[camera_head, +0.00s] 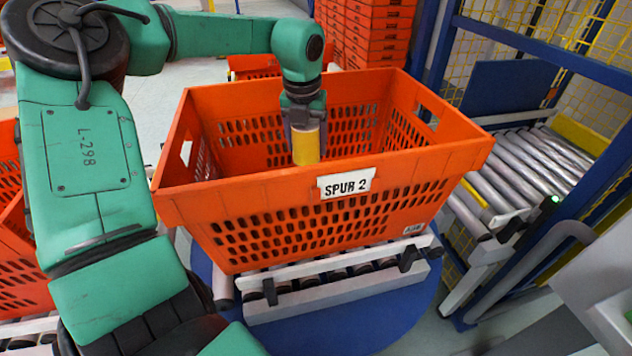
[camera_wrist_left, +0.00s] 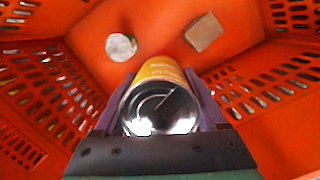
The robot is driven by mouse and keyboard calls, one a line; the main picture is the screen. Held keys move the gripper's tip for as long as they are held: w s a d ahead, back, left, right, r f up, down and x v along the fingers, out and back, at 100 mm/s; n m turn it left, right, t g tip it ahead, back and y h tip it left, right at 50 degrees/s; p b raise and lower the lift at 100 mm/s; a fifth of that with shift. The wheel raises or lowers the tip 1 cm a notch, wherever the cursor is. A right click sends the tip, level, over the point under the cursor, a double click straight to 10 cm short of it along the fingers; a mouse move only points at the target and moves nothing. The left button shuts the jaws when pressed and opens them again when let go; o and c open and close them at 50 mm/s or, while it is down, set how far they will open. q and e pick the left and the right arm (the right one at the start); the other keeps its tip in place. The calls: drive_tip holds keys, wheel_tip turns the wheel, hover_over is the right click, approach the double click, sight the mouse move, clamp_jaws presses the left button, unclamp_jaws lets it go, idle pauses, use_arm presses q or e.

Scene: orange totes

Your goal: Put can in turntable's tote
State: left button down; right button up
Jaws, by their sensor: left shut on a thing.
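A yellow can (camera_head: 306,147) hangs below my left gripper (camera_head: 304,122), inside the mouth of the orange tote labelled "SPUR 2" (camera_head: 260,190). The tote stands on rollers over a blue round turntable (camera_head: 350,325). In the left wrist view the can (camera_wrist_left: 158,98) sits between the two fingers of the gripper (camera_wrist_left: 160,105), its silver end towards the camera. The gripper is shut on it. The tote floor (camera_wrist_left: 150,20) shows beyond the can, with a gap below it. My right gripper is not in view.
Inside the tote lie a round whitish thing (camera_wrist_left: 121,46) and a small brown box (camera_wrist_left: 204,33). Another orange tote (camera_head: 20,250) stands at the left. A roller conveyor (camera_head: 530,165) with a blue frame is at the right. Stacked orange totes (camera_head: 365,30) stand behind.

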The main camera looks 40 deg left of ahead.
use_arm(q)
drive_tip(key=shift+w+d+f+n, duration=0.25)
drive_tip(key=shift+d+f, duration=0.15)
drive_tip(key=shift+f, duration=0.2)
drive_tip(key=shift+w+d+f+n, duration=0.2)
drive_tip(key=shift+d+f, duration=0.15)
drive_tip(key=shift+f, duration=0.2)
wheel_tip(320, 180, down, 18)
drive_tip(key=b, duration=0.4)
drive_tip(key=shift+s+a+f, duration=0.1)
drive_tip(key=shift+s+f, duration=0.05)
drive_tip(key=shift+f, duration=0.25)
unclamp_jaws()
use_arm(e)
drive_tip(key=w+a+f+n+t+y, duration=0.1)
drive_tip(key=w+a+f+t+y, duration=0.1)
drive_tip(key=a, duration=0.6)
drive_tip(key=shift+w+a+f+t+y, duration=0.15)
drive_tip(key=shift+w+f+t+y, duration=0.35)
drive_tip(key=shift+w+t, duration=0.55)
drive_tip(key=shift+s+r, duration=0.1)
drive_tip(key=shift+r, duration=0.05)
